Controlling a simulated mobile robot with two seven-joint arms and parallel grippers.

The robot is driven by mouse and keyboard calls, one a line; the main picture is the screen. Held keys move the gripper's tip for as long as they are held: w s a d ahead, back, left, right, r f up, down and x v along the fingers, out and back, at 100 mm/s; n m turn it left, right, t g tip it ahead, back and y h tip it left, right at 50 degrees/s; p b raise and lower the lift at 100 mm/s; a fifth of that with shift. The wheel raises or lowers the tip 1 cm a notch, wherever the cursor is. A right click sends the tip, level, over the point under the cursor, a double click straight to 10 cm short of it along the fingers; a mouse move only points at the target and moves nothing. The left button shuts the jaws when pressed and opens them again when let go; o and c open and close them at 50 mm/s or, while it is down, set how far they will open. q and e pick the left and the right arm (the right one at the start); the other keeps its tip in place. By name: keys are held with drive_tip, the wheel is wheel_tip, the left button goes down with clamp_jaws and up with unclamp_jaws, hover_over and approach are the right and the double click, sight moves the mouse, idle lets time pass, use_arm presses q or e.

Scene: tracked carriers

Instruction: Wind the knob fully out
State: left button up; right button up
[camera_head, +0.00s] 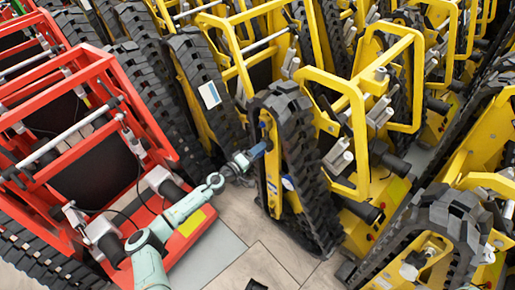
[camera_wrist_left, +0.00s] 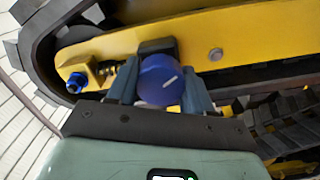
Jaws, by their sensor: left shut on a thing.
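In the head view my left gripper (camera_head: 254,154) reaches the side of a yellow carrier's track (camera_head: 300,165); the knob is largely hidden there. I cannot tell how far out the knob stands. My right gripper is not seen.
A smaller blue-ended bolt (camera_wrist_left: 76,83) with a spring sits left of the knob. A red carrier (camera_head: 90,120) stands at the left, with my left arm passing over it. More yellow carriers crowd the right and back. Bare floor (camera_head: 265,255) shows at the bottom middle.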

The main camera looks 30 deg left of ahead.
use_arm(q)
drive_tip(key=shift+a+r+n+p, duration=0.25)
drive_tip(key=shift+r+n+p, duration=0.1)
drive_tip(key=shift+n+p, duration=0.55)
drive_tip(key=n+p, duration=0.4)
drive_tip(key=shift+w, duration=0.1)
drive_tip(key=shift+a+f+n+p, duration=0.1)
drive_tip(key=shift+f+n+p, duration=0.15)
drive_tip(key=shift+n+p, duration=0.8)
drive_tip(key=o, duration=1)
drive_tip(key=shift+o, duration=0.2)
drive_tip(key=shift+f, duration=0.15)
drive_tip(key=shift+s, duration=0.2)
drive_tip(key=v, duration=1.3)
